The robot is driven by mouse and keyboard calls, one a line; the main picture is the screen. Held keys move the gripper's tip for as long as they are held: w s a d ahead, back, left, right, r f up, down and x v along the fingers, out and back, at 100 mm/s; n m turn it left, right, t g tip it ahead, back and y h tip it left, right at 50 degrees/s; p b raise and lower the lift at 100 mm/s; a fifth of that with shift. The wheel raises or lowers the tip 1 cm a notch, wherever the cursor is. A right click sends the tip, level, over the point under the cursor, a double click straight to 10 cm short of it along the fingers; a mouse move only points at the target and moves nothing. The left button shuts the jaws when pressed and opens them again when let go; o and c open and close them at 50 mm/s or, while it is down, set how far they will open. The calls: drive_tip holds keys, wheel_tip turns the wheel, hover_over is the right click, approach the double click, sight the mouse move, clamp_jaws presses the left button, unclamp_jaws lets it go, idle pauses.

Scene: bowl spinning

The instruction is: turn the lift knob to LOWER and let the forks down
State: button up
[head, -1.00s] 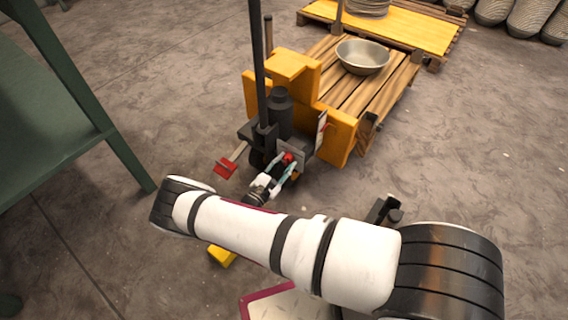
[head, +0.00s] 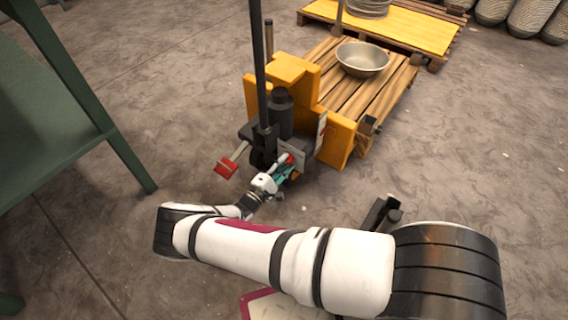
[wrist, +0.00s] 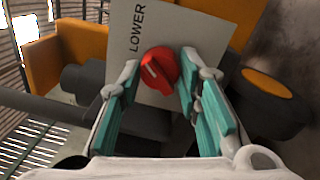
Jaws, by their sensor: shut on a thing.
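The red lift knob (wrist: 159,69) sits on a pale plate (wrist: 185,25) with the word LOWER printed at its upper left in the wrist view. A white pointer line on the knob slants up and to the left. My gripper (wrist: 160,85) is shut on the knob, with its teal-padded fingers on either side of it. In the head view my gripper (head: 283,168) is at the plate on the near side of the pallet truck (head: 290,75). The forks are hidden under a wooden pallet (head: 345,90) that carries a metal bowl (head: 362,58).
The truck's dark handle pole (head: 258,60) rises beside the plate, and a red pedal (head: 226,168) sticks out to the left. A green table frame (head: 125,155) stands at left. A second pallet (head: 410,25) lies behind.

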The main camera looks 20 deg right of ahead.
drive_tip(key=shift+m, duration=0.4)
drive_tip(key=o, duration=1.2)
drive_tip(key=shift+c, duration=0.2)
drive_tip(key=v, duration=1.2)
